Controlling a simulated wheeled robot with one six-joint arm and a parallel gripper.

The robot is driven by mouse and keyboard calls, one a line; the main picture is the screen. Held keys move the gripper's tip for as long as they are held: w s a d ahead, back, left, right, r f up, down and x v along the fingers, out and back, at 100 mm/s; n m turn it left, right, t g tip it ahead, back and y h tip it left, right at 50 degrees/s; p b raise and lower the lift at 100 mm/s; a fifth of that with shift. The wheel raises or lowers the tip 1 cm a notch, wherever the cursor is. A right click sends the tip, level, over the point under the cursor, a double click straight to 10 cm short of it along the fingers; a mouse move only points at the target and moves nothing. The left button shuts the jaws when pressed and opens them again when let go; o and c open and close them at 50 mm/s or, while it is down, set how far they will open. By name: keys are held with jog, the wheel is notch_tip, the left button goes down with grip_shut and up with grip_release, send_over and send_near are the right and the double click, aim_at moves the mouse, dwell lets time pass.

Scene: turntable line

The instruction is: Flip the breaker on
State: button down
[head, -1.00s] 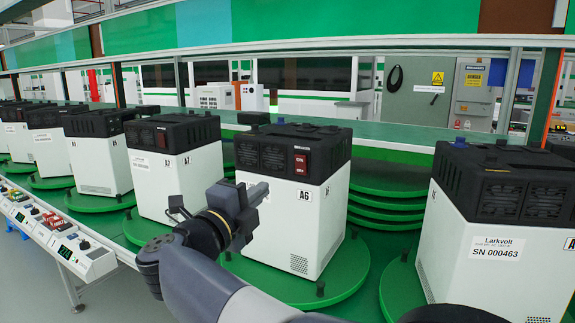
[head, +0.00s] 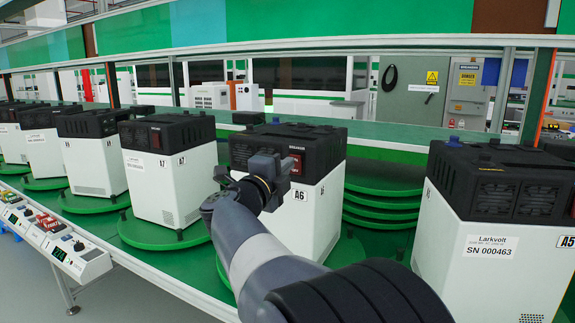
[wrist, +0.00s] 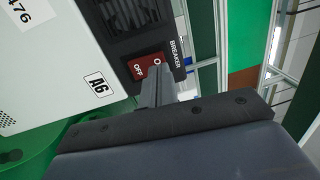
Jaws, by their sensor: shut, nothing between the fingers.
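The white unit with a black top labelled A6 (head: 299,195) stands on a green turntable. In the wrist view the rocker (wrist: 141,69) shows the words OFF and O. My gripper's shut fingers (wrist: 157,74) reach up over the rocker's right part and hide the rest of its marking. They are empty. They look very close to the rocker, but I cannot tell whether they touch it. Which way the rocker is tilted is not clear.
Unit A7 (head: 163,180) stands to the left and the unit with SN 000463 (head: 489,240) to the right, each on a green turntable. A rail of small control boxes (head: 77,255) runs along the left front edge. Stacked green discs (head: 382,205) lie behind A6.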

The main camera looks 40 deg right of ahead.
jog(key=shift+w+d+r, duration=0.1)
jog(key=shift+w+d, duration=0.15)
jog(key=shift+d, duration=0.35)
jog(key=shift+d, duration=0.15)
jog(key=shift+r, duration=0.1)
